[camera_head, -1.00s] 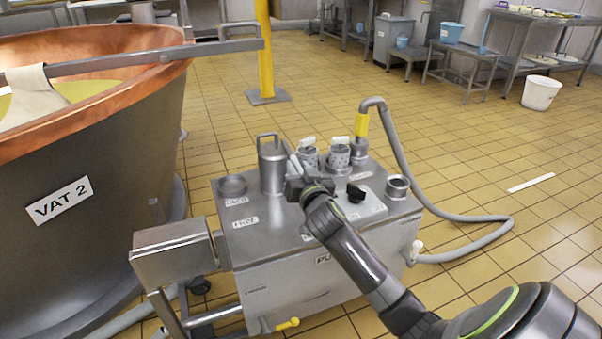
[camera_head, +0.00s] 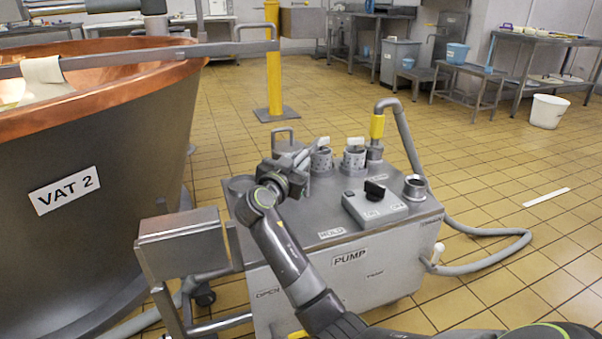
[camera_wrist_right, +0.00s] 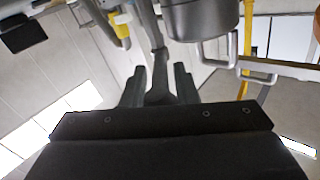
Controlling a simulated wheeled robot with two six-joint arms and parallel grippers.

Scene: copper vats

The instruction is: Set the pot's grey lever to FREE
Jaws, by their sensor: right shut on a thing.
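The pot is a grey metal cylinder with a loop handle (camera_head: 285,132) on top of the pump cart; my right gripper hides most of its body. In the right wrist view the pot (camera_wrist_right: 200,20) hangs at the top. The grey lever (camera_wrist_right: 156,60) shows there as a rod running down between my fingers. My right gripper (camera_head: 293,172) is shut on the lever, in front of the pot. It also shows in the right wrist view (camera_wrist_right: 159,88). A HOLD label (camera_head: 332,233) lies to the right of my wrist. I cannot read a FREE label now. My left gripper is out of view.
The cart's top (camera_head: 310,216) carries a black knob (camera_head: 375,190), two perforated cups with white tops (camera_head: 354,157) and a yellow-gripped hose (camera_head: 377,127). A copper-rimmed vat (camera_head: 110,140) stands at left, a metal box (camera_head: 182,245) at the cart's left.

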